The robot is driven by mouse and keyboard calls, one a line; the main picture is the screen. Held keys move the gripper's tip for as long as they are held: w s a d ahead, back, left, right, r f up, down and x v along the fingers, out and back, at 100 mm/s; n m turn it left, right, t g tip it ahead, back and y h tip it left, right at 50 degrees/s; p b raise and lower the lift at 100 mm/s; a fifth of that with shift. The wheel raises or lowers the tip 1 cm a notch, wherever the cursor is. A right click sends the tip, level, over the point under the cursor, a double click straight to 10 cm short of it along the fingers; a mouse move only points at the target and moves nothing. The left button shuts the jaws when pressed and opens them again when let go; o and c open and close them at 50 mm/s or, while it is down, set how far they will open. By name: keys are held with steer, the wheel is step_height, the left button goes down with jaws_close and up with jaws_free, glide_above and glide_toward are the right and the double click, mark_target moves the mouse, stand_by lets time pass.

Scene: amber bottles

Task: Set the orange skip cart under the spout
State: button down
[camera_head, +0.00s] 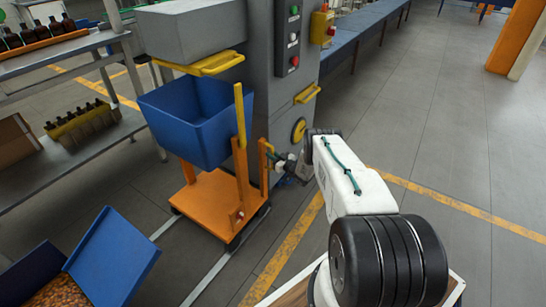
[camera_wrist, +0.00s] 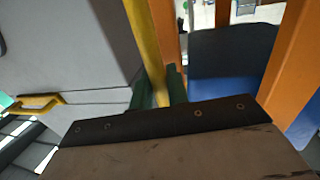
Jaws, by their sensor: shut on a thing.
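The orange skip cart (camera_head: 205,204) stands on the floor with a blue tub (camera_head: 190,130) and orange posts. A yellow lever (camera_head: 239,112) rises at its right side. The grey spout (camera_head: 195,30) with a yellow lip (camera_head: 215,64) juts from the machine, just above the tub in the head view; exact alignment in depth is unclear. My gripper (camera_head: 285,168) is at the cart's right post. In the wrist view its green fingertips (camera_wrist: 158,88) are shut on the yellow lever (camera_wrist: 150,50), between orange posts, with the blue tub (camera_wrist: 230,55) behind. The head view hides the grip itself.
The grey machine (camera_head: 283,75) with buttons stands close behind the cart. Shelves with amber bottles (camera_head: 80,122) are at left. A blue bin (camera_head: 112,258) with brown pieces is at lower left. The floor (camera_head: 430,130) at right is clear.

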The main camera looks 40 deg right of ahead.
steer(key=shift+w+d+r, duration=0.1)
steer(key=shift+w+d, duration=0.05)
steer(key=c, duration=1.4)
jaws_free()
steer(key=shift+d, duration=0.1)
steer(key=shift+c, duration=0.2)
steer(key=s+d, duration=0.1)
steer(key=s, duration=0.6)
steer(key=shift+s, duration=0.4)
steer(key=shift+d, duration=0.1)
